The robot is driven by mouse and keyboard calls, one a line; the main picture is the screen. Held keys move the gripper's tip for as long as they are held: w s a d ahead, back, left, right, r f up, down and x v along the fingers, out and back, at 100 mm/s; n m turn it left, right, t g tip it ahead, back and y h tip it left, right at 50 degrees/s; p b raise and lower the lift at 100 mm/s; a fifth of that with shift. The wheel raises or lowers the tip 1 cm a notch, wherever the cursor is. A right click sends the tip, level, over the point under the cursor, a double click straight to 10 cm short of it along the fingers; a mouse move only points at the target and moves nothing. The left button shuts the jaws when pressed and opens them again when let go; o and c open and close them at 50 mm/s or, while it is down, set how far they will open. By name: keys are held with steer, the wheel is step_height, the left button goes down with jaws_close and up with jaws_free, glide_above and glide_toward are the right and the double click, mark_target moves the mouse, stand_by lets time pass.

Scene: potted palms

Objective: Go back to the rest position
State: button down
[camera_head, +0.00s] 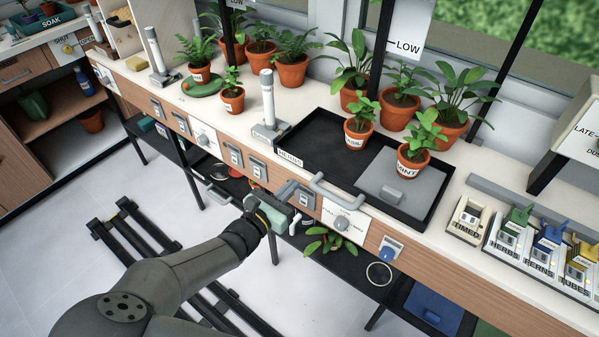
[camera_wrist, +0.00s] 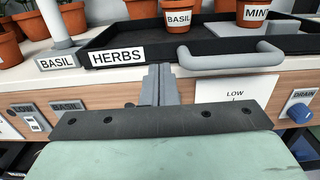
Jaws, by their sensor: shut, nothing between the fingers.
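My gripper (camera_head: 290,189) is in front of the counter's front edge, just left of the tray's handle. In the wrist view its fingers (camera_wrist: 160,84) are together with nothing between them, pointing at the front of the black tray (camera_wrist: 108,41). The tray (camera_head: 310,130), labelled HERBS, lies on the counter and holds a BASIL pot (camera_head: 357,137) and a MINT pot (camera_head: 415,161), both upright. Its grey handle (camera_head: 335,195) sticks out to the right of my fingers; I see no clear contact. No marker of a rest position shows.
The wooden counter front (camera_head: 375,232) carries switches, a LOW panel (camera_wrist: 235,98) and a blue DRAIN knob (camera_head: 390,250). A low shelf (camera_head: 350,262) below holds a plant. Labelled blocks (camera_head: 510,235) stand at right. Floor (camera_head: 75,255) is open at left, beside black rails (camera_head: 130,235).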

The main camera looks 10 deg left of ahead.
steer(key=v, duration=0.8)
steer(key=s+d+r+m+g+h+p, duration=0.1)
steer(key=d+m+g, duration=0.6)
steer(key=d, duration=0.3)
steer(key=s+d+r+m+g+p, duration=0.1)
steer(key=d+m+g+p, duration=0.1)
steer(key=d+m+g, duration=0.65)
steer(key=s+d+r+m+y+p, duration=0.3)
steer(key=s+d+r+m+y, duration=0.6)
steer(key=r+m, duration=0.3)
steer(key=shift+s+d+m+y, duration=0.35)
steer(key=shift+s+m, duration=0.25)
steer(key=shift+m, duration=0.65)
